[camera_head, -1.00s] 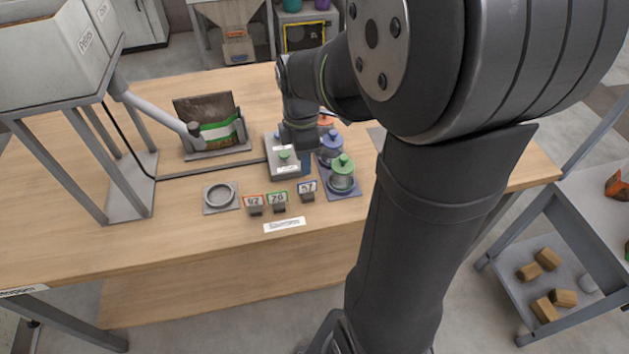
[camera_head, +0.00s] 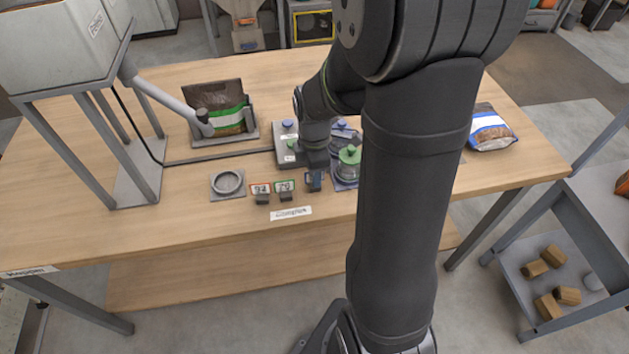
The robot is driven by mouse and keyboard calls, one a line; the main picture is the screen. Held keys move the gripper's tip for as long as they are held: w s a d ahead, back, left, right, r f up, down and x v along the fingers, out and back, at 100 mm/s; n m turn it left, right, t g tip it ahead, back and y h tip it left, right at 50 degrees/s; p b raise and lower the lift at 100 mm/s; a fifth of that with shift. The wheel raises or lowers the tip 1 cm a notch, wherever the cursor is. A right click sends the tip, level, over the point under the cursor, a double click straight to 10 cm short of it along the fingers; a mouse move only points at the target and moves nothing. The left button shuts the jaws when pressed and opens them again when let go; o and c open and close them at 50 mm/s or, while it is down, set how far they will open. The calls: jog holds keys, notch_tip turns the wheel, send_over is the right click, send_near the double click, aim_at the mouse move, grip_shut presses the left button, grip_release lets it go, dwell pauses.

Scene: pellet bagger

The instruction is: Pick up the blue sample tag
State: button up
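The blue sample tag (camera_head: 308,179) stands at the right end of the row of three small tags near the front of the table. Only a sliver of its blue-edged face shows; my gripper (camera_head: 316,184) covers the rest. The gripper points down at the tag, and its fingertips are small and dark here. I cannot tell whether they are apart or closed on it. A red-edged tag (camera_head: 261,189) and a green-edged tag (camera_head: 285,187) stand to the left in dark holders.
A jar with a green lid (camera_head: 349,163) stands close right of the gripper. A grey box (camera_head: 287,157) is just behind. A round dish (camera_head: 227,183) lies left of the tags, and a white label (camera_head: 291,213) in front. The right table end holds a filled bag (camera_head: 491,130).

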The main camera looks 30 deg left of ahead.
grip_shut()
jog(key=shift+r, duration=0.15)
